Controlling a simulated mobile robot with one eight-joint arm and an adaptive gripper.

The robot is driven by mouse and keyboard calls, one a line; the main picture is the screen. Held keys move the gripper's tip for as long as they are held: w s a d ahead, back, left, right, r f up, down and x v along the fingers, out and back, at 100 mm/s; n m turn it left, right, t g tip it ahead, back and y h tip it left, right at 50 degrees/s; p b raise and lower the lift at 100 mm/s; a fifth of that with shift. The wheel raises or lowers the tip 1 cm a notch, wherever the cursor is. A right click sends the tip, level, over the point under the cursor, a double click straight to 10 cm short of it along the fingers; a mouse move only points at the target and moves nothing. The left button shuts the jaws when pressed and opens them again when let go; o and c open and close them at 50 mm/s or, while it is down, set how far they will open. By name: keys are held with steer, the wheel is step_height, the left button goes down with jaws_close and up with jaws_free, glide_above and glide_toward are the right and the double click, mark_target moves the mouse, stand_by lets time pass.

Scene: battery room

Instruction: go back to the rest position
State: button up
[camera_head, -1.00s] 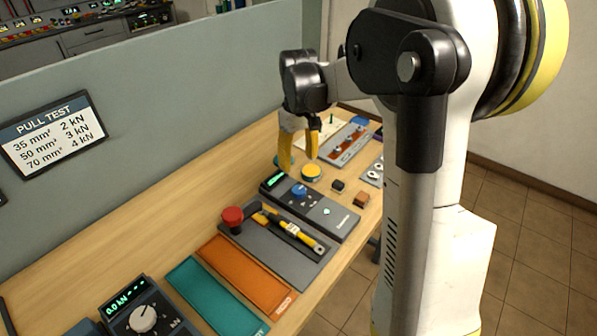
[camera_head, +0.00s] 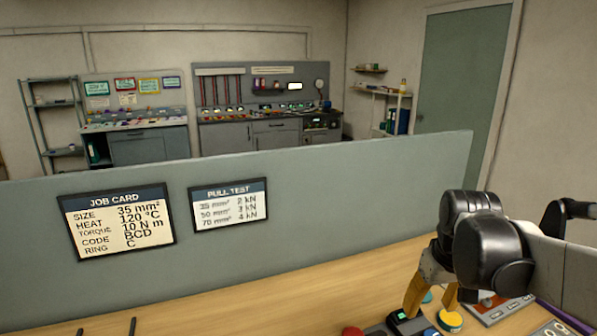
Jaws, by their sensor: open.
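My gripper (camera_head: 430,290) is at the lower right, above the wooden bench (camera_head: 290,284). Its yellow fingers point down and stand apart, with nothing between them. A yellow round button (camera_head: 450,320) lies just below and right of the fingers. A dark device with a green display (camera_head: 404,316) and a blue knob (camera_head: 431,331) shows at the bottom edge, below the fingers. A red knob (camera_head: 352,331) is partly cut off there. Most of the bench top is out of view.
A grey partition (camera_head: 330,217) rises behind the bench and carries a job card (camera_head: 118,222) and a pull test card (camera_head: 229,205). A panel with several small parts (camera_head: 500,308) lies right of my gripper. Cabinets (camera_head: 270,132), a shelf (camera_head: 50,125) and a green door (camera_head: 455,80) stand beyond.

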steer(key=s+a+t, duration=0.4)
steer(key=s+a, duration=0.4)
steer(key=s, duration=0.4)
steer(key=shift+a+f+m, duration=0.25)
steer(key=shift+a+m, duration=0.05)
steer(key=shift+m, duration=0.1)
